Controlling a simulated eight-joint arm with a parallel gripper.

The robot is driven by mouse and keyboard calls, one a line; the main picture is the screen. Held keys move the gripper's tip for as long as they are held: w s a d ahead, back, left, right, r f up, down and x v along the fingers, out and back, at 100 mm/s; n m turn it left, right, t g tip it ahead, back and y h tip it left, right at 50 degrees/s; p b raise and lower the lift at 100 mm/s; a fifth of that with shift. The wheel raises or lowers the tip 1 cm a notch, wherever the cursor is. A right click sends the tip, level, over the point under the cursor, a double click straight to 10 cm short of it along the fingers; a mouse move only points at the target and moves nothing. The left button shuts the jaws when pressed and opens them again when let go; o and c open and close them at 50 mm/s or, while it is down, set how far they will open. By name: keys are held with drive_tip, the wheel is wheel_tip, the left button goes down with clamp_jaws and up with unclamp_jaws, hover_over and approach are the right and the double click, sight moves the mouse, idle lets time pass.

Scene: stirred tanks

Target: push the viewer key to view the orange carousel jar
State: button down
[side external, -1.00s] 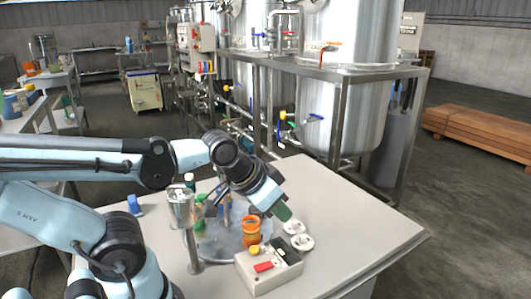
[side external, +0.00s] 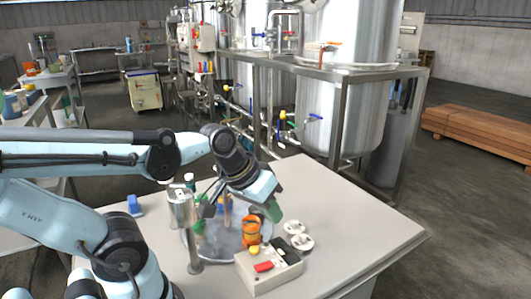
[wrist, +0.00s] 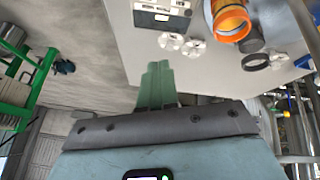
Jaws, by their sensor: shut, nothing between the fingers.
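The orange jar (side external: 251,232) stands on the grey round carousel (side external: 226,246), near its right edge. It also shows at the top of the wrist view (wrist: 229,18). A pale key box (side external: 268,274) sits in front of the carousel, with a red key (side external: 263,267), a yellow key (side external: 254,250) and a dark panel. I cannot tell which key is the viewer key. My gripper (side external: 274,212), with green fingers, is shut and empty. It is above the table, just behind and right of the orange jar in the side view, apart from the box. Its fingers show in the wrist view (wrist: 157,85).
Two white knobbed discs (side external: 297,235) lie right of the carousel. A metal post with a cylinder (side external: 181,205) stands at the carousel's left. A blue object (side external: 134,205) sits at the table's left. The table's right part (side external: 350,225) is clear.

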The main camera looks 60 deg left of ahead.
drive_tip(key=s+r+n+h, duration=0.1)
drive_tip(key=n, duration=0.3)
drive_tip(key=s+a+r+n+g+h, duration=0.1)
drive_tip(key=n+h, duration=0.1)
drive_tip(key=n, duration=0.2)
drive_tip(key=s+a+r+n+h, duration=0.1)
drive_tip(key=n+h, duration=0.1)
drive_tip(key=n, duration=0.3)
drive_tip(key=shift+s+r+g, duration=0.1)
drive_tip(key=shift+s+g, duration=0.2)
drive_tip(key=shift+s, duration=0.05)
approach(252, 248)
drive_tip(key=shift+w+d+f, duration=0.85)
drive_tip(key=shift+d+f, duration=0.05)
drive_tip(key=shift+d, duration=0.2)
drive_tip(key=shift+w+d+f, duration=0.85)
drive_tip(key=shift+w+d, duration=0.05)
drive_tip(key=shift+d, duration=0.25)
drive_tip(key=shift+f, duration=0.15)
drive_tip(key=shift+f, duration=0.3)
